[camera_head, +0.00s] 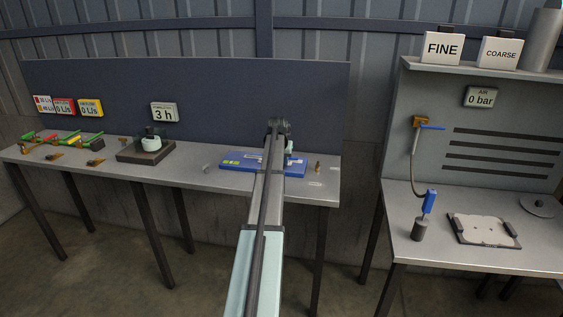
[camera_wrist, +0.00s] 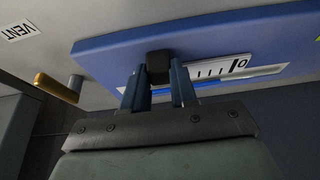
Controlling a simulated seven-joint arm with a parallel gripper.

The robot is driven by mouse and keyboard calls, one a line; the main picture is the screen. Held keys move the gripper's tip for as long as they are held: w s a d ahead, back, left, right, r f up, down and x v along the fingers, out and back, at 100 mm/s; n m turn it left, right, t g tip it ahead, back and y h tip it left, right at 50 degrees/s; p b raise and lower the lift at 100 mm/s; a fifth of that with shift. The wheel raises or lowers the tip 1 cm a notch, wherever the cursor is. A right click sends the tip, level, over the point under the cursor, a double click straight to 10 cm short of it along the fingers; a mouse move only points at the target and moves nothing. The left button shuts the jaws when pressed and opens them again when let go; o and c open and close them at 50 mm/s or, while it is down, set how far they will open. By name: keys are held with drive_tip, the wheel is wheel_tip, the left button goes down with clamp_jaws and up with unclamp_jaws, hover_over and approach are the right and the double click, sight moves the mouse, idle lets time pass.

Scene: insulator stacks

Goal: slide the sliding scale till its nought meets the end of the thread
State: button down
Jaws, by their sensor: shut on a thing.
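My gripper (camera_wrist: 160,74) has its two fingers closed on either side of a small dark knob (camera_wrist: 158,60) on the blue board (camera_wrist: 120,52). The sliding scale (camera_wrist: 222,68) is a white plate with black tick marks and a nought near its right end. It lies just right of the knob, and the right finger covers its left part. A pale strip runs below the scale; I cannot make out the thread or its end. In the head view the blue board (camera_head: 234,160) lies on the left bench, its middle hidden by my arm.
In the wrist view a brass peg (camera_wrist: 56,88), a grey peg (camera_wrist: 75,84) and a VENT label (camera_wrist: 18,30) are left of the board. The left bench (camera_head: 215,178) also bears a dark stand (camera_head: 145,151). A separate bench (camera_head: 450,258) stands at right.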

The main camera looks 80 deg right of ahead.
drive_tip(key=shift+s+f, duration=0.15)
drive_tip(key=shift+s, duration=0.45)
drive_tip(key=c, duration=0.9)
unclamp_jaws()
drive_tip(key=v, duration=1.4)
drive_tip(key=shift+d, duration=0.1)
